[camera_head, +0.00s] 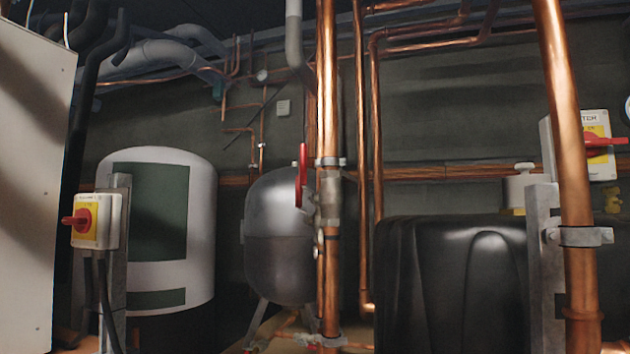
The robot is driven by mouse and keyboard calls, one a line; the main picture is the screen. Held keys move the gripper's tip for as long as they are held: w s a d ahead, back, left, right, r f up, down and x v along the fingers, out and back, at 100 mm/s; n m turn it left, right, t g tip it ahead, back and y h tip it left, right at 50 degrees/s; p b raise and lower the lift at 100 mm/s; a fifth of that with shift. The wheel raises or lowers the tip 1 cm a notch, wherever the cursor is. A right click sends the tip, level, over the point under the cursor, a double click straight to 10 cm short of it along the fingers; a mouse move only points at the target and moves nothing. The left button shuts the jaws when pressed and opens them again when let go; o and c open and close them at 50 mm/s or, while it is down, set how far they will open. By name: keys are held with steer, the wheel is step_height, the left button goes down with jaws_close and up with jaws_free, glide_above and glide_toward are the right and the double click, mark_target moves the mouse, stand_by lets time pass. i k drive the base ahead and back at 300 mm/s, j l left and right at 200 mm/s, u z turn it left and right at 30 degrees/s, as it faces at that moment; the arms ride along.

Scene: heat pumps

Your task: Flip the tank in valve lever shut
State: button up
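A red valve lever (302,177) stands upright, roughly in line with the vertical copper pipe (327,90) beside it. It is on the left side of the valve body (331,197), a greyish fitting on that pipe in the middle of the view. A grey metal tank (278,235) on legs stands behind the lever and pipe, partly hidden by them. No label shows whether this is the tank in valve. My gripper is not in view.
A red rotary switch (85,221) on a post is at left, before a white cylinder tank (172,225). A black tank (450,280) and another red switch (600,143) are at right. A thick copper pipe (567,130) stands in the right foreground. A white panel (32,180) fills the left edge.

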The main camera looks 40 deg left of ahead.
mark_target(302, 147)
steer(key=i+j+u, duration=0.1)
steer(key=j, duration=0.3)
steer(key=i+j+u, duration=0.15)
steer(key=j, duration=0.25)
steer(key=i+j+u, duration=0.1)
steer(key=j, duration=0.3)
steer(key=i+j+u, duration=0.1)
steer(key=j, duration=0.25)
steer(key=i+j+u, duration=0.15)
steer(key=i+j, duration=0.15)
